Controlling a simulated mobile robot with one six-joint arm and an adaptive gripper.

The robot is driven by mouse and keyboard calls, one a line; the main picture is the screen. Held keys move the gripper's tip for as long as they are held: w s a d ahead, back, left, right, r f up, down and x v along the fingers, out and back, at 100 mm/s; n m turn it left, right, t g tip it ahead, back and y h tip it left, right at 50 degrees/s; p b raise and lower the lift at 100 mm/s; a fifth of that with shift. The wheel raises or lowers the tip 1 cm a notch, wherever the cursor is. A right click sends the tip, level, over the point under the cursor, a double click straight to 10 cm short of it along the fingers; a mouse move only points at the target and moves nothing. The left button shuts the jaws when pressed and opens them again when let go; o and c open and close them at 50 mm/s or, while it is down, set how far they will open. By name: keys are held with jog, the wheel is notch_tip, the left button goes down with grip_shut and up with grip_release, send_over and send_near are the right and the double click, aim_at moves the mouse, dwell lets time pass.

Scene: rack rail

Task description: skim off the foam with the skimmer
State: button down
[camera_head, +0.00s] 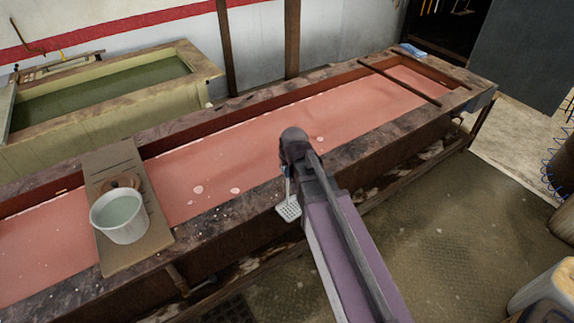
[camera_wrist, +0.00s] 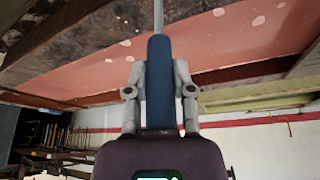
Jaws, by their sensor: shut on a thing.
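The skimmer's blue handle (camera_wrist: 159,95) is clasped between the two fingers of my gripper (camera_wrist: 159,70) in the wrist view. Its thin shaft runs out of the top of that view. In the head view the pale perforated skimmer head (camera_head: 288,209) hangs over the trough's near rim, beside my arm. Whether it touches the rim is unclear. My arm hides most of my gripper there. The long trough holds pink liquid (camera_head: 245,155). Small pale foam patches float on it, one at left (camera_head: 198,190), one closer to my arm (camera_head: 235,191), and one beyond my arm (camera_head: 320,139).
A white bucket (camera_head: 125,232) of pale liquid stands on a board (camera_head: 140,257) laid across the trough. Wooden bars (camera_head: 398,82) cross its far right end. A second tank (camera_head: 105,130) with green liquid stands behind left. Open floor (camera_head: 470,220) lies at right.

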jog(key=shift+r, duration=0.15)
dwell(0.4)
jog(key=shift+r+p, duration=1.4)
jog(key=shift+p, duration=0.15)
jog(key=shift+f, duration=0.15)
jog(key=b, duration=1.5)
send_over(288, 204)
jog(key=f, duration=1.5)
jog(key=shift+w+f, duration=0.1)
jog(key=shift+w, duration=0.15)
